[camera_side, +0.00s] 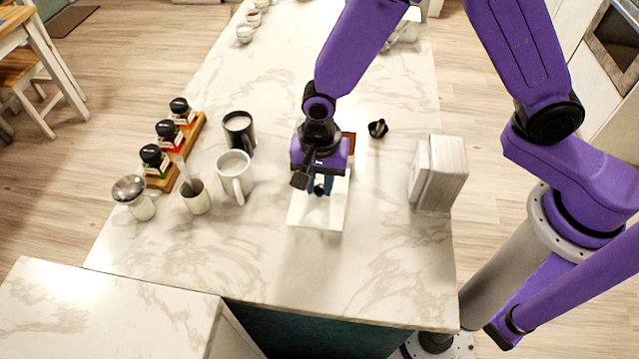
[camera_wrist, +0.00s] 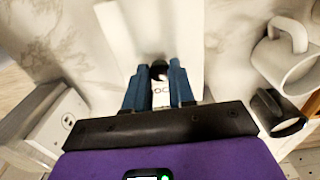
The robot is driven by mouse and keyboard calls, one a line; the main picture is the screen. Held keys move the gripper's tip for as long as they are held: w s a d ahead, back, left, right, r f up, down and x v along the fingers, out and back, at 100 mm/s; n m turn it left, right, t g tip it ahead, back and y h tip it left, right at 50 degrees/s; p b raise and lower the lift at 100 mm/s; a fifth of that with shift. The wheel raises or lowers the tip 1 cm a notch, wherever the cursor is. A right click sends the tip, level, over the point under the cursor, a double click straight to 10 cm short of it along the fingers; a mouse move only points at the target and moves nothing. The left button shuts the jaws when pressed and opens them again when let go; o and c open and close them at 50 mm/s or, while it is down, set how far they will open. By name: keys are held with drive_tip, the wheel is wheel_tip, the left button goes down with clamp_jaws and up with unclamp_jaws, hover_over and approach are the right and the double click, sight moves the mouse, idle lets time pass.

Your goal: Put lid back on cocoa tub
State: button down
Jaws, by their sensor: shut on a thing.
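My gripper (camera_side: 319,188) is low over a white board (camera_side: 315,217) at the middle of the counter. In the wrist view its two blue fingers (camera_wrist: 158,88) are shut on a small white thing with dark letters, partly reading "OC" (camera_wrist: 160,84), and a black top (camera_wrist: 158,69). It looks like the cocoa tub, but I cannot tell whether the black top is a lid or the open mouth. A small black piece (camera_side: 378,128) lies on the counter behind and right of my gripper; I cannot tell whether it is the lid. A brown thing (camera_side: 351,143) is mostly hidden behind my gripper.
A white mug (camera_side: 234,174) and a black mug (camera_side: 239,130) stand left of the board. Further left are a spice rack (camera_side: 178,152), a cup with a utensil (camera_side: 196,197) and a metal-topped jar (camera_side: 135,196). A pale block-shaped holder (camera_side: 440,174) stands right. The front counter is clear.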

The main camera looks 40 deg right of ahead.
drive_tip(key=shift+r, duration=0.1)
wheel_tip(320, 180, up, 14)
drive_tip(key=f, duration=0.1)
drive_tip(key=w+d+r+n, duration=0.1)
drive_tip(key=w+d+n, duration=0.95)
drive_tip(key=n, duration=0.75)
drive_tip(key=shift+w+a+f, duration=0.15)
drive_tip(key=shift+f, duration=0.6)
drive_tip(key=shift+w+a+f, duration=0.1)
drive_tip(key=shift+a+f, duration=0.05)
drive_tip(key=shift+f, duration=0.55)
drive_tip(key=shift+w+a+f, duration=0.15)
drive_tip(key=shift+f, duration=0.6)
drive_tip(key=shift+f, duration=0.15)
wheel_tip(320, 180, down, 7)
idle(1.1)
drive_tip(key=shift+c, duration=2)
unclamp_jaws()
